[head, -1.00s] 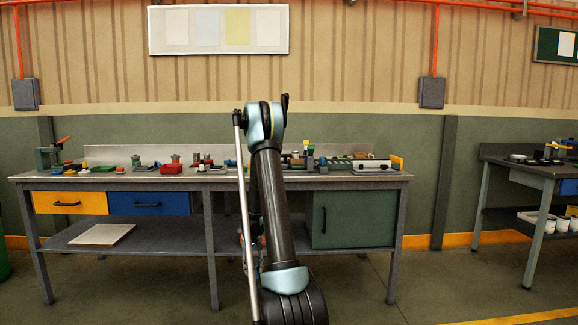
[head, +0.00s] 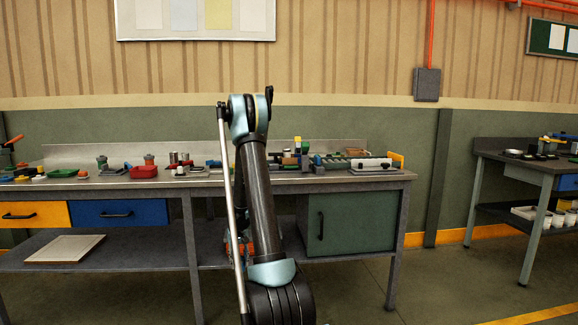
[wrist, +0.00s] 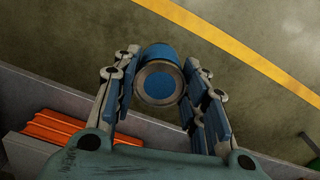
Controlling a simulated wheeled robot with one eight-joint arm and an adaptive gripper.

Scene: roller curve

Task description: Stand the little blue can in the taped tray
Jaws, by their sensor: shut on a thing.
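The little blue can (wrist: 160,88) shows in the wrist view, with a round blue end inside a metal rim facing the camera. My gripper (wrist: 160,64) is shut on it, one finger on each side, and holds it above the floor. In the head view my arm rises in the middle, and the can and fingers cannot be made out there. I cannot pick out the taped tray for sure in either view.
A long workbench (head: 190,190) crowded with small parts stands ahead, with a green cabinet (head: 352,222) below. A second bench (head: 555,168) stands at the right; its lower shelf holds white containers (head: 540,214). Open floor lies between them. The wrist view shows orange ribbed pieces (wrist: 50,137).

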